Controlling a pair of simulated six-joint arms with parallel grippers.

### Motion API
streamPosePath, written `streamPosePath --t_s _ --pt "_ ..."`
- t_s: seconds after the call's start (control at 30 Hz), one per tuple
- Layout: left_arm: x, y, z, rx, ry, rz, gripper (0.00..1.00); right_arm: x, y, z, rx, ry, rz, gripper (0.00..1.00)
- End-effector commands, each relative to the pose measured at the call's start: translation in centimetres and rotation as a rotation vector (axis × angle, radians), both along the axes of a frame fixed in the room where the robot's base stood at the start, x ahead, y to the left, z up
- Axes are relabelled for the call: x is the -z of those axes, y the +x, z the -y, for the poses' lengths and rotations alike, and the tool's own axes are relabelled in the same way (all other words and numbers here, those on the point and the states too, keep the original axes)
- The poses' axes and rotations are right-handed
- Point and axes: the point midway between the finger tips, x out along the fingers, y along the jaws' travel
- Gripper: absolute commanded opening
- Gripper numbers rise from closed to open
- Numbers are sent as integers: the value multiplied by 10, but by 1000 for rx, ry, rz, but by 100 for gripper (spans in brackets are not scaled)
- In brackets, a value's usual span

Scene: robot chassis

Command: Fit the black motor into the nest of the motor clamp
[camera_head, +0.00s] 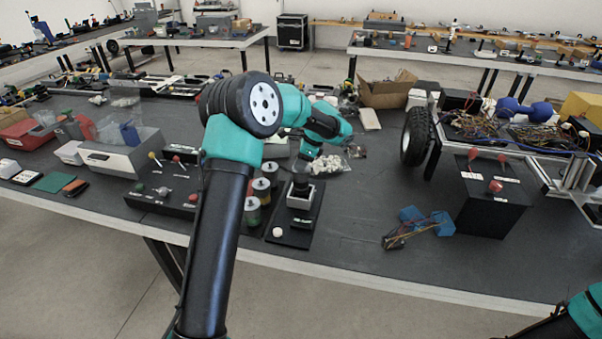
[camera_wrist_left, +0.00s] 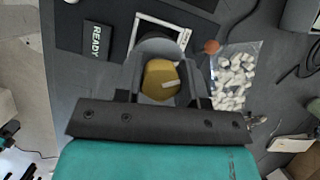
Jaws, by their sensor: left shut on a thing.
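The motor clamp's white nest frame (camera_head: 299,202) stands on a black base plate (camera_head: 291,238) near the front of the bench. The nest frame also shows in the left wrist view (camera_wrist_left: 184,40). In the left wrist view my left gripper (camera_wrist_left: 161,97) is shut on the motor (camera_wrist_left: 160,80), whose round yellow-gold end with a pale shaft faces the camera. The dark motor (camera_head: 300,186) appears at or just above the nest; I cannot tell whether it touches. My right gripper is out of view.
Several capped cylinders (camera_head: 261,188) stand left of the clamp, beside a black control box (camera_head: 160,192). A clear bag of white parts (camera_wrist_left: 236,78) lies beside the plate. Blue wired parts (camera_head: 418,225) and a wheeled chassis (camera_head: 500,135) are to the right.

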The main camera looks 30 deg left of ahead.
Motion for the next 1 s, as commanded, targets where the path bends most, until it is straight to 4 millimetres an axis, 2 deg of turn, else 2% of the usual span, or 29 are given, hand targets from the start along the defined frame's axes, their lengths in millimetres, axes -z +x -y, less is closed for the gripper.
streamPosePath --t_s 0.17,0.47,0.97,1.0 --pt "10 0 0 1 1 0 0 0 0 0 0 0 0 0" --pt "46 0 -1 1 1 2 0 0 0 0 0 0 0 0" --pt "52 0 0 1 2 1 0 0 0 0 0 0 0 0" --pt "53 0 0 0 0 0 41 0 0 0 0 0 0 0"
